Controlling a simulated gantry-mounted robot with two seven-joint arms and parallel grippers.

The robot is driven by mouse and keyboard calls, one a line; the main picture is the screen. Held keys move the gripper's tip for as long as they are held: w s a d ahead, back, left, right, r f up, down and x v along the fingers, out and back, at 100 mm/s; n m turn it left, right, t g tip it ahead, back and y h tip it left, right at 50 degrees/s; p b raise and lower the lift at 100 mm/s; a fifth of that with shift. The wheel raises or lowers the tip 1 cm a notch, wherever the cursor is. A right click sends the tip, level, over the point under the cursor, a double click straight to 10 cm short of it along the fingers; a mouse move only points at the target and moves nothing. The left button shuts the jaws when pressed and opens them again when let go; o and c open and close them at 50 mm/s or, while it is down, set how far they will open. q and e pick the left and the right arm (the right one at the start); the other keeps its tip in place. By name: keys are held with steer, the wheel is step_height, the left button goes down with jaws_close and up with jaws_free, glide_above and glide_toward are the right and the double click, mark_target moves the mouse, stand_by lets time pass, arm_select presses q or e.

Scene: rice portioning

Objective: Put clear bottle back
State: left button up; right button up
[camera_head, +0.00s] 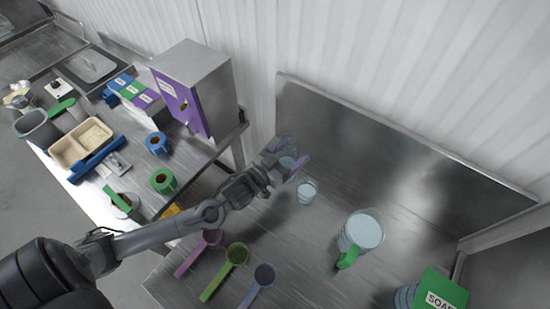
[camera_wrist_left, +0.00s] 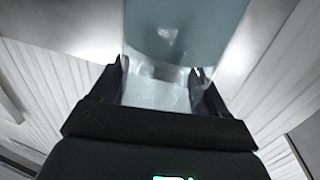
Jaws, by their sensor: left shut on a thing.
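My left gripper (camera_head: 287,170) is over the back left part of the right-hand metal table, near its backsplash. It is shut on the clear bottle (camera_head: 287,147), a see-through vessel with bluish contents, partly hidden by the gripper. In the left wrist view the bottle (camera_wrist_left: 185,32) rises between the two dark fingers of the gripper (camera_wrist_left: 160,85). I cannot tell whether its base touches the table. My right gripper is not in view.
A small clear cup (camera_head: 307,192) stands just right of the gripper. A clear pitcher with a green handle (camera_head: 361,232), a green soap container (camera_head: 441,290) and colored scoops (camera_head: 237,254) are on the same table. A purple-fronted dispenser (camera_head: 196,95) stands on the left table.

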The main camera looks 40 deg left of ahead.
arm_select(q)
steer(key=a+f, duration=0.6)
steer(key=f, duration=0.1)
steer(key=shift+w+f, duration=0.25)
steer(key=shift+f, duration=0.15)
steer(key=shift+f, duration=0.2)
steer(key=o, duration=1.3)
steer(key=shift+r, duration=0.1)
